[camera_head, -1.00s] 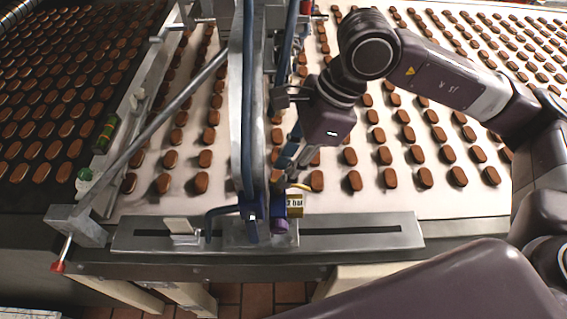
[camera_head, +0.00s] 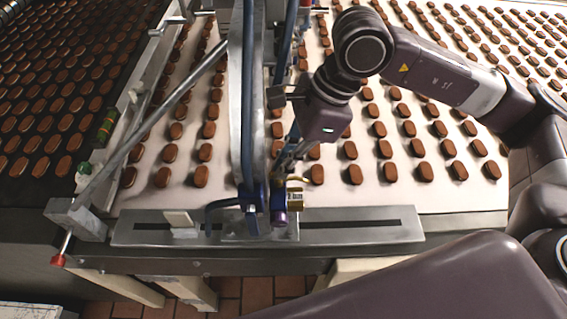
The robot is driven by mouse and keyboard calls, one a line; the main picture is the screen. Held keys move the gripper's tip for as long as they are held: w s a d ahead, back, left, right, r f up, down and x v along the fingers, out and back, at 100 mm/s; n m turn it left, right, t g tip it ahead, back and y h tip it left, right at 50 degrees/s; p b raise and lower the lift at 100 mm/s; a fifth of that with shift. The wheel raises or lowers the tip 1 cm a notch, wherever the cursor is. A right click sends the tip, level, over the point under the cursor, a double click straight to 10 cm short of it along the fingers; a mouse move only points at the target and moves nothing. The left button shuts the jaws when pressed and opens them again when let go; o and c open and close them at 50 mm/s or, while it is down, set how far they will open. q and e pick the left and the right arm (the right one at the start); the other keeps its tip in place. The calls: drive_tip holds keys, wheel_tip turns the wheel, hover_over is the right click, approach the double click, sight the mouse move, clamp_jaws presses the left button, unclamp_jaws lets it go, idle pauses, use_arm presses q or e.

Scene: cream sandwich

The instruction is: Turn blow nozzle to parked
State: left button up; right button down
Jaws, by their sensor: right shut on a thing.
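The blow nozzle assembly sits on the slotted metal rail (camera_head: 350,232) at the front edge of the conveyor. It shows a blue-purple cylinder (camera_head: 279,217), a brass-yellow block (camera_head: 295,203) and a blue clamp (camera_head: 250,205) beside them. I cannot tell exactly which part is the nozzle's outlet. My right gripper (camera_head: 279,178) reaches down from the upper right, its fingers shut at the top of this assembly, just above the cylinder. The fingertips and the gripped part are partly hidden by the upright and hoses. My left gripper is out of view.
A grey upright (camera_head: 236,100) with blue hoses stands left of my right gripper. Rows of brown sandwich biscuits (camera_head: 354,174) lie on the pale belt around it. A slanted rod (camera_head: 150,120) and a red-tipped lever (camera_head: 58,260) are at the left.

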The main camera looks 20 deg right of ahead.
drive_tip(key=n+b, duration=0.2)
drive_tip(key=b, duration=0.1)
drive_tip(key=shift+w+f+n+g+b, duration=0.2)
drive_tip(key=shift+f+n+g+b, duration=0.1)
drive_tip(key=shift+g, duration=0.1)
drive_tip(key=shift+r+n+g+b, duration=0.3)
drive_tip(key=shift+n+b, duration=0.25)
drive_tip(key=shift+n, duration=0.25)
drive_tip(key=shift+r, duration=0.1)
drive_tip(key=c, duration=2.1)
unclamp_jaws()
drive_tip(key=v, duration=1.2)
